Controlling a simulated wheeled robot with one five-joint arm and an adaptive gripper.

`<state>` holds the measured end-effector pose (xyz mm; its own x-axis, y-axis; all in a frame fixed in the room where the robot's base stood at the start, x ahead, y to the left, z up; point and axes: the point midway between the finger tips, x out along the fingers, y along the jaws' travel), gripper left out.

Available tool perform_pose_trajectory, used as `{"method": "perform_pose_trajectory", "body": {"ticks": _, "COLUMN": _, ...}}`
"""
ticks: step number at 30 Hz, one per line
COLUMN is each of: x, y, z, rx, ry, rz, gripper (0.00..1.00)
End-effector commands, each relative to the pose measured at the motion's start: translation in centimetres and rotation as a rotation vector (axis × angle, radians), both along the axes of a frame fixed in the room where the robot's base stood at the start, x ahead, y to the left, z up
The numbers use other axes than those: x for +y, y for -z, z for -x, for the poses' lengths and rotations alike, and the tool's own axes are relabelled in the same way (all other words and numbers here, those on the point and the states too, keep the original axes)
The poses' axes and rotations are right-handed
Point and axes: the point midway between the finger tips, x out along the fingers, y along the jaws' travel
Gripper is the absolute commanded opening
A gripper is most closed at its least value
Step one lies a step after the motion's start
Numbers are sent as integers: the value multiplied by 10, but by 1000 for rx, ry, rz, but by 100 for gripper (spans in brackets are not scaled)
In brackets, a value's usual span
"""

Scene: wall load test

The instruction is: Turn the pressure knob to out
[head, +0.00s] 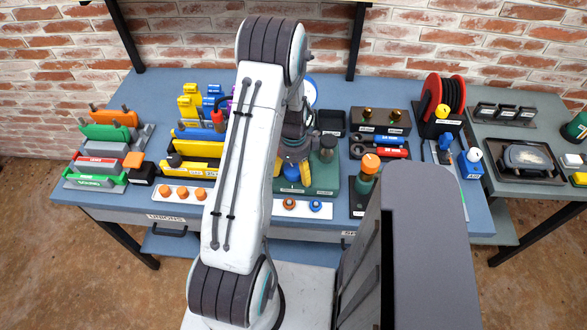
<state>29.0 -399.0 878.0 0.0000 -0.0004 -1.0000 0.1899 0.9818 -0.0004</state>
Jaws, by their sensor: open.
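My gripper (293,158) points down over a green base (325,182) in the middle of the bench, just right of my white arm. It is open, but its fingers are small and partly lost among the parts under it. A blue and yellow part (291,174) sits right below the fingers; I cannot tell whether they touch it. A round white dial (311,92) shows partly behind my arm. I cannot make out which part is the pressure knob, nor any "out" mark; my arm and gripper hide much of this area.
The blue bench (420,215) is crowded. A grey side table (490,180) stands at the right.

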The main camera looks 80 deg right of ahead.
Motion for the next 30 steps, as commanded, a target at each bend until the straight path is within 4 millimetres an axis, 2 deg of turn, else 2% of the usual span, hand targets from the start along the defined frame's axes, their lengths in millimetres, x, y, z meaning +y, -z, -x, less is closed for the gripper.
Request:
{"method": "perform_pose_trajectory", "body": {"ticks": 3, "x": 0, "y": 0, "z": 0, "rx": 0, "ry": 0, "rz": 0, "gripper": 81}}
{"method": "perform_pose_trajectory", "body": {"ticks": 23, "x": 0, "y": 0, "z": 0, "rx": 0, "ry": 0, "rz": 0, "gripper": 22}}
{"method": "perform_pose_trajectory", "body": {"ticks": 30, "x": 0, "y": 1, "z": 0, "rx": 0, "ry": -20, "rz": 0, "gripper": 20}}
